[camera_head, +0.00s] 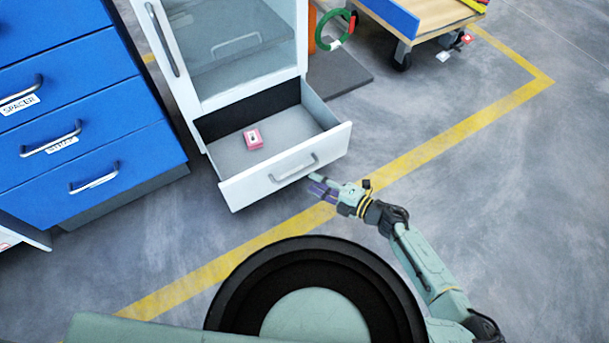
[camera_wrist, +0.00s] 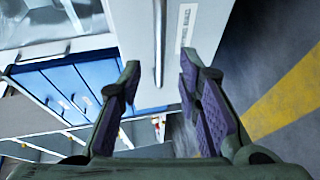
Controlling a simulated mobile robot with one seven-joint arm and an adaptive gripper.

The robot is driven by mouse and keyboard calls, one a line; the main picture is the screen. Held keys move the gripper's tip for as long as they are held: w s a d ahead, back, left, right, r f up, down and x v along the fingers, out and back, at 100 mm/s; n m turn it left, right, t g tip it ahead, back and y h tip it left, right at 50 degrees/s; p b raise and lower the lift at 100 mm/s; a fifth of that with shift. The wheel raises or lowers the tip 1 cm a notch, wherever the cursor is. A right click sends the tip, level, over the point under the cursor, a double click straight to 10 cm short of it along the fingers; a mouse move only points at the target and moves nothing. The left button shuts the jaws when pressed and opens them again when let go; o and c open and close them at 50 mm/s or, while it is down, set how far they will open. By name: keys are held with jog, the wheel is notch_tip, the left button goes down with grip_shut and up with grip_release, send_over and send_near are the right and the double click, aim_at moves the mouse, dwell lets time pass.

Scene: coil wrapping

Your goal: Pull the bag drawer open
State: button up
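The bag drawer (camera_head: 240,190) is the bottom drawer of a white cabinet and stands pulled out, with its inside visible. Its bar handle (camera_head: 294,168) is on the white front. My gripper (camera_head: 316,186) is close to the right part of this front, near the handle's right end. In the wrist view, my gripper (camera_wrist: 160,84) is open, with purple pads. The handle (camera_wrist: 159,40) appears between and beyond the two fingertips, with gaps on both sides. A small pink box (camera_head: 253,139) lies in the drawer.
A blue drawer cabinet (camera_head: 80,110) stands at the left. A glass-fronted compartment (camera_head: 240,50) is above the open drawer. A cart (camera_head: 425,18) stands at the upper right, with a green ring (camera_head: 325,42) to its left. The floor right of the drawer is clear.

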jog(key=shift+v, duration=2.15)
jog(key=shift+r, duration=0.1)
